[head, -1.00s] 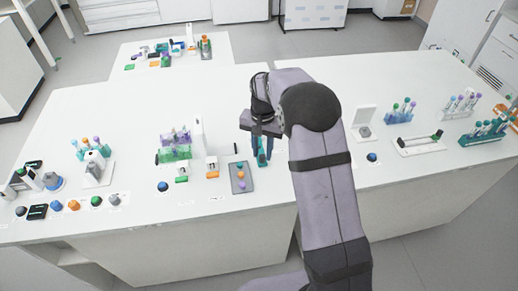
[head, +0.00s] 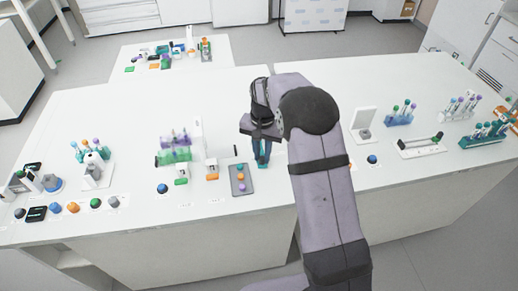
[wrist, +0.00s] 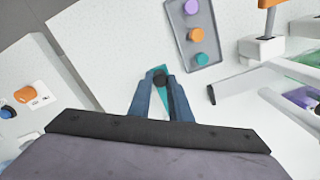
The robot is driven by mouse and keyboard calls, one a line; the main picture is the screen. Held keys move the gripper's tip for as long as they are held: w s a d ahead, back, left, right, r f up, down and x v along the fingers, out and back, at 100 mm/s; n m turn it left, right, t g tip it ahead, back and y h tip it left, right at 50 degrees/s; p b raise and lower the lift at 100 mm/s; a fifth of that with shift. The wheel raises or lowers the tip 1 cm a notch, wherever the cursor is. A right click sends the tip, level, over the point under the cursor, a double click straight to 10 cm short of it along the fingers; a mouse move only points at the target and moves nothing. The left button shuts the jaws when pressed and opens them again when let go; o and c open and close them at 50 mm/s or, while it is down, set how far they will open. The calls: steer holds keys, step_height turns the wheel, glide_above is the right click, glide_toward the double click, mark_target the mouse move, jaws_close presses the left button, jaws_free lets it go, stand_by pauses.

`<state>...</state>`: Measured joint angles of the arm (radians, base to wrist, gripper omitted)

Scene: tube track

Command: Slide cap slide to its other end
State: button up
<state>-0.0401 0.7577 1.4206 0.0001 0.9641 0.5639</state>
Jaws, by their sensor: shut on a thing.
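My gripper (head: 261,160) points down at the bench right of the small grey tray. In the wrist view its two blue fingers (wrist: 161,84) are closed on a narrow teal piece (wrist: 162,98), seemingly the cap slide. The teal piece shows between and just beyond the fingertips, with a small dark spot near its far end. Most of it is hidden by the fingers, so I cannot tell its full length or where its ends lie.
The grey tray (head: 233,190) with purple, orange and teal caps lies close beside my gripper. White stands and a green-purple rack (head: 175,150) are farther left. A white rail (head: 422,146) and tube racks (head: 398,115) stand at the right. A bench gap runs nearby.

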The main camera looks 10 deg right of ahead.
steer(key=shift+w+r+p, duration=0.1)
steer(key=shift+w+p, duration=1.15)
steer(key=shift+w, duration=1.45)
steer(key=o, duration=0.6)
steer(key=shift+r+p, duration=1.8)
steer(key=shift+r, duration=0.7)
